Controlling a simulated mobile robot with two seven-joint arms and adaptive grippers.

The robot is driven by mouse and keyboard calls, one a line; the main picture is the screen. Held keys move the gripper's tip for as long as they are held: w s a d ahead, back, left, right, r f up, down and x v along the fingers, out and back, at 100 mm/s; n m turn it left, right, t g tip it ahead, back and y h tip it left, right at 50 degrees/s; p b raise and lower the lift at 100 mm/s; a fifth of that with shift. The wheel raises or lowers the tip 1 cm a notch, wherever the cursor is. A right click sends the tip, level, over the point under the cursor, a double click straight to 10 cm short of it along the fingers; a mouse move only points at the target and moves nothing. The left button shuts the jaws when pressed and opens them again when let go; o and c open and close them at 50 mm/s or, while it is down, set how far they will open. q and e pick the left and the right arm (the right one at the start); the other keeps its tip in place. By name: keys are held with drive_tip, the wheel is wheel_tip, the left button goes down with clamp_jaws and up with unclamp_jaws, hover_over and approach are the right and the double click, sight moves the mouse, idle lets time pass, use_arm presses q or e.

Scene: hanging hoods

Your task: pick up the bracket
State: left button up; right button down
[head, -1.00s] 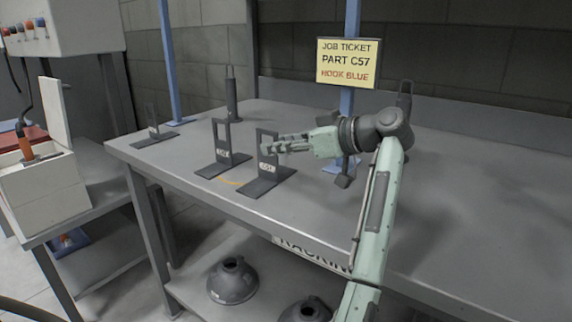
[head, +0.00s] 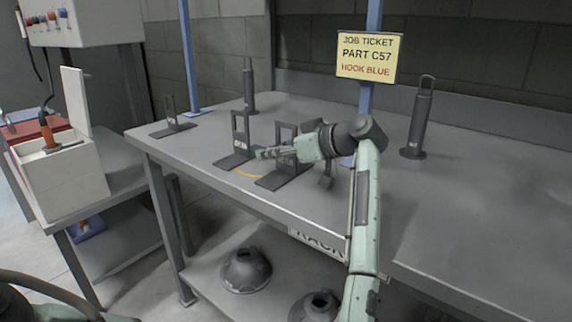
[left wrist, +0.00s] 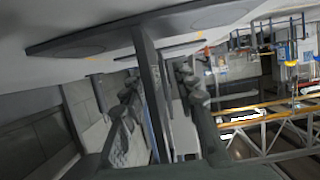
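Several dark grey brackets with flat feet and upright window frames stand on the bench. The nearest bracket (head: 287,131) is at my left gripper (head: 264,153), whose fingers cross its upright and cover its label. In the left wrist view, the upright (left wrist: 149,85) runs between the two fingers of the left gripper (left wrist: 158,88), with a visible gap on the right side. The bracket's foot (left wrist: 110,35) spans the top of that view. A second bracket (head: 239,125) stands just left, and a third (head: 170,118) farther left. My right gripper is not in view.
A yellow job ticket (head: 368,58) reads "PART C57, HOOK BLUE" on a blue post (head: 367,100). Dark cylinders stand behind (head: 249,88) and at right (head: 418,125). The bench (head: 480,200) is clear at right. Dark hoods (head: 245,270) lie on the lower shelf.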

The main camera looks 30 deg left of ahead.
use_arm(q)
clamp_jaws()
drive_tip(key=shift+r, duration=0.15)
idle(0.4)
